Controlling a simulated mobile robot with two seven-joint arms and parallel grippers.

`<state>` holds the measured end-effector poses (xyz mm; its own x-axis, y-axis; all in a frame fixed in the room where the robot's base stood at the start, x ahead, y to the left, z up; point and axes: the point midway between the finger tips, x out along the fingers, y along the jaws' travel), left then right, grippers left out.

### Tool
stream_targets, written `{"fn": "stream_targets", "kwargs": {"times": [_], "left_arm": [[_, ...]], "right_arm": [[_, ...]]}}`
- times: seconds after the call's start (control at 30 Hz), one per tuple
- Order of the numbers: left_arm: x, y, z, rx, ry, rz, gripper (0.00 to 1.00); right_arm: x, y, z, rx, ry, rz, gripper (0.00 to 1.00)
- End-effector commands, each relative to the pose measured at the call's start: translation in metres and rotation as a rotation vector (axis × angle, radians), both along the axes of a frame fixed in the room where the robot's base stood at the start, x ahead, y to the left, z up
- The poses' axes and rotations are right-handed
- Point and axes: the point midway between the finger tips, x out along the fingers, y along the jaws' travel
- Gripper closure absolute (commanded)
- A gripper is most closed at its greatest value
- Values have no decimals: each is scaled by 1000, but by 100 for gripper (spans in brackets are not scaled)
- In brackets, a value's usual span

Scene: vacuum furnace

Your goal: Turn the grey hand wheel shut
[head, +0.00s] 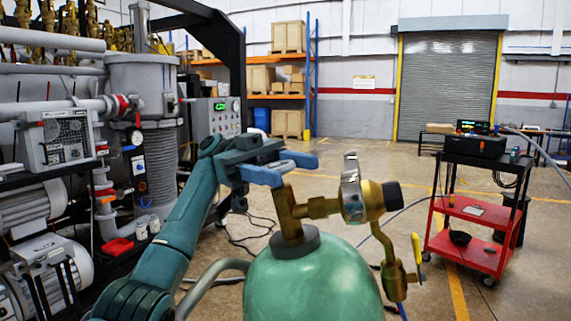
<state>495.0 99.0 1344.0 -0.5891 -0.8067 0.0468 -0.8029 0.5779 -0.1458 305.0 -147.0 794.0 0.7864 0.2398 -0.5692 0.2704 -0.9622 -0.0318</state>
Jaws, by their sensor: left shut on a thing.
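My left gripper (291,168) reaches in from the left, over the top of a green gas cylinder (312,280). Its blue fingers are closed around the grey hand wheel (279,165) on top of the brass valve (284,204). The fingers hide most of the wheel, so its turned position cannot be read. The brass regulator (322,207) extends right from the valve, with a chrome gauge (351,190) seen nearly edge-on. My right gripper is not in view.
A red and black trolley (465,235) stands at the right, carrying a black case (474,146). Furnace pipework and a grey column (147,130) fill the left. A hose (392,217) runs behind the regulator. Open floor lies between cylinder and trolley.

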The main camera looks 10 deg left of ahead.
Motion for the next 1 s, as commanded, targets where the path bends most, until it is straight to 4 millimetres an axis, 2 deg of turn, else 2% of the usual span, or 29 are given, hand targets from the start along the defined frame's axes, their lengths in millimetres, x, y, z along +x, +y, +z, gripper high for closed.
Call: {"fn": "stream_targets", "kwargs": {"times": [0.47, 0.5, 0.77, 1.0], "left_arm": [[0, 0, -2, 6, -4, -16, 69], [0, 0, -2, 6, -4, -16, 45], [0, 0, -1, 4, -4, -14, 24], [0, 0, 0, 2, -4, -13, 24]], "right_arm": [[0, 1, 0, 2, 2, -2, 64], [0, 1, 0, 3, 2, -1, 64], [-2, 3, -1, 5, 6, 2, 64], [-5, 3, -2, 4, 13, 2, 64]]}}
